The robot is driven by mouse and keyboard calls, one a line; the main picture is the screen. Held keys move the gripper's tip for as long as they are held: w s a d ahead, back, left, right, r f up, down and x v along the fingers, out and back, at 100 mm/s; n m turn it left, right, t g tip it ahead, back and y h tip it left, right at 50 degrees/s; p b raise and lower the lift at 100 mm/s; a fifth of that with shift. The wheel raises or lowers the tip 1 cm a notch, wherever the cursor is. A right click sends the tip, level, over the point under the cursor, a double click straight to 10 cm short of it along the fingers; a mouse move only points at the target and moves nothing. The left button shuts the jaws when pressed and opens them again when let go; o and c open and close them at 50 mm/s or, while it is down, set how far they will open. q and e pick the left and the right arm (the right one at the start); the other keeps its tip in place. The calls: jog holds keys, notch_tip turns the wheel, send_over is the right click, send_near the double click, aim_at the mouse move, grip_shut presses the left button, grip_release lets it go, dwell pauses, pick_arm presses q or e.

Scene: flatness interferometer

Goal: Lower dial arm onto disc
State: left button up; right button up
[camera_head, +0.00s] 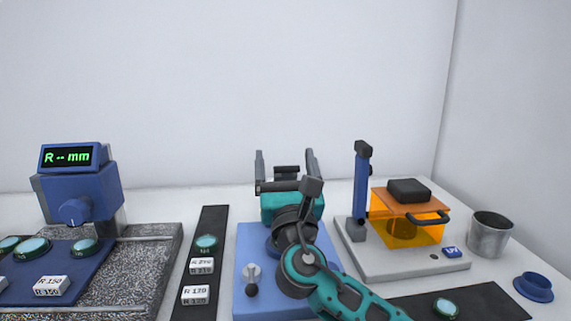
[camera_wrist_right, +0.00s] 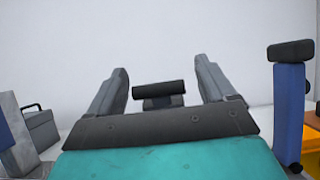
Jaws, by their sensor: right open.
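My right gripper (camera_head: 285,160) is open, its two grey fingers pointing up and away over the blue base (camera_head: 252,240) in the middle. A dark crossbar (camera_head: 286,170) on a short block shows between the fingers; it may belong to the dial arm. In the right wrist view the crossbar (camera_wrist_right: 158,89) sits between the open fingers (camera_wrist_right: 160,75), with a gap on both sides. I cannot tell its depth. My wrist hides much of the blue base, and no disc shows under the crossbar. My left gripper is not in view.
A blue instrument (camera_head: 85,190) with a green display stands on a granite slab at left. A dark strip (camera_head: 205,260) holds labelled blocks and a teal disc. At right are a blue post (camera_head: 362,185), an orange box (camera_head: 415,228), a metal cup (camera_head: 489,235) and a blue ring (camera_head: 534,286).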

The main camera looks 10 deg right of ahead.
jog(key=v, duration=1.3)
jog(key=shift+b, duration=0.3)
jog(key=shift+w, duration=0.1)
jog(key=shift+c, duration=0.4)
